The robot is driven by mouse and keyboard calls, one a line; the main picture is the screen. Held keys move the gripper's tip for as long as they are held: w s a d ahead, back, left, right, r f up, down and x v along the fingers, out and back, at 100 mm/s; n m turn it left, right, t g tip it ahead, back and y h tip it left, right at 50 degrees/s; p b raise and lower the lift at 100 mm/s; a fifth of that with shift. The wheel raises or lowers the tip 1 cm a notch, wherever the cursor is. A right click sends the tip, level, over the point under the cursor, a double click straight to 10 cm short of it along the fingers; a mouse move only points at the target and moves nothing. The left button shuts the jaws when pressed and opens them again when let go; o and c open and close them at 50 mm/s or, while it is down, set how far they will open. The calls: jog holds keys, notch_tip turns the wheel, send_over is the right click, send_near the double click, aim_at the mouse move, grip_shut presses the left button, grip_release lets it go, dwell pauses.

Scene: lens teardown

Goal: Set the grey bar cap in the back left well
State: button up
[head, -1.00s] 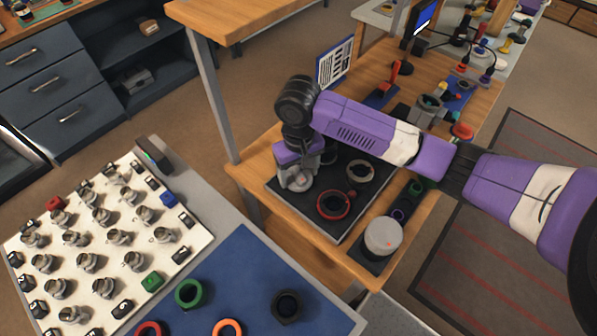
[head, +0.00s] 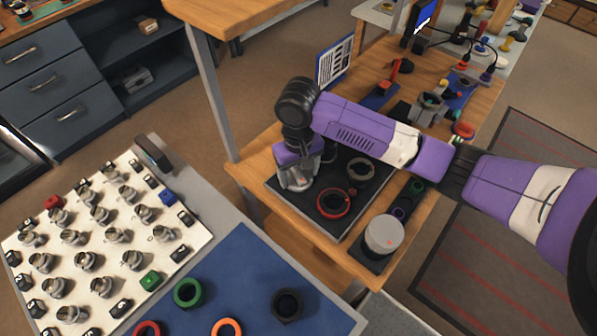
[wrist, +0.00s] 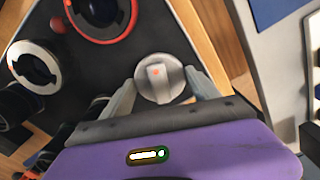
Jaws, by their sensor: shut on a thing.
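The grey bar cap (wrist: 146,91) is a light grey disc with a raised bar and a small orange mark on top. In the head view my gripper (head: 297,181) points down at the left corner of the dark tray (head: 338,229) and mostly hides the cap. The cap is low at the tray; I cannot tell whether it touches the surface. Any well beneath the cap is hidden.
A red-rimmed ring (head: 334,203) and a grey ring (head: 361,171) are on the tray near my gripper. A white round cap (head: 384,233) stands by the front right edge. A pale board with several lens parts (head: 133,258) and a blue mat (head: 238,258) lie nearby.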

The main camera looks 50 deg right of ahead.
aim_at(299, 174)
jog(key=shift+f, duration=0.15)
jog(key=o, duration=1.4)
jog(key=shift+r, duration=3.95)
